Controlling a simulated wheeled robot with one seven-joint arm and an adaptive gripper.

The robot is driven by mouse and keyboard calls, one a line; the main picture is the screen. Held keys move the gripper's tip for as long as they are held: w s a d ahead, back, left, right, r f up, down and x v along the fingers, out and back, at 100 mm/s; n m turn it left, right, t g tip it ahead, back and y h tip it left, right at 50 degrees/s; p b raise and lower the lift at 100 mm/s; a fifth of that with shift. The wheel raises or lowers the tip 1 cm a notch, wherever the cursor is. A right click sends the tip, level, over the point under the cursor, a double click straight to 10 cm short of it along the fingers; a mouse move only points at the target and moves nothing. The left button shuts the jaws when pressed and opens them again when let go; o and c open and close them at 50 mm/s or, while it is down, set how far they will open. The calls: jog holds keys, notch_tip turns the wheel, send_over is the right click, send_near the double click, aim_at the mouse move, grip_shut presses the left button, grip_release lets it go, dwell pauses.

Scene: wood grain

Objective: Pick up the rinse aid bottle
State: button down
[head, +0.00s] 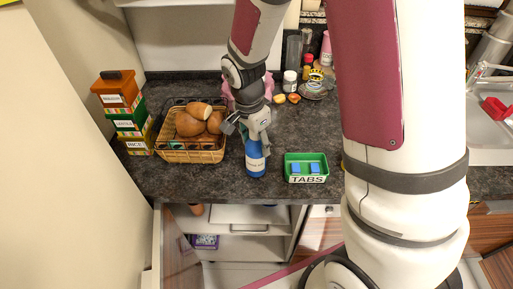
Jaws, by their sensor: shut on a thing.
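The rinse aid bottle (255,160) is blue with a pale label and stands upright at the front part of the dark countertop (222,185). My gripper (254,138) comes down from above and is shut on the upper part of the bottle. The fingers hide the bottle's top. The bottle's base looks to be at the counter surface, but I cannot tell whether it touches.
A wicker basket (190,156) of brown bread-like items stands close on the left. A green tray (306,178) labelled TABS with blue blocks is on the right. Stacked boxes (122,112) stand far left. Jars (290,83) stand behind. An open cabinet (240,228) is below.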

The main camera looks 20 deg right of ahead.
jog(key=shift+r, duration=0.15)
jog(key=shift+w+r, duration=0.1)
jog(key=shift+r, duration=1.35)
jog(key=shift+r+b, duration=0.25)
jog(key=shift+b, duration=0.05)
jog(key=s+d+r+p, duration=0.1)
jog(key=s+p, duration=0.4)
jog(key=s, duration=1.1)
jog(key=shift+d+r, duration=0.2)
jog(key=shift+d, duration=0.05)
jog(key=shift+s, duration=0.1)
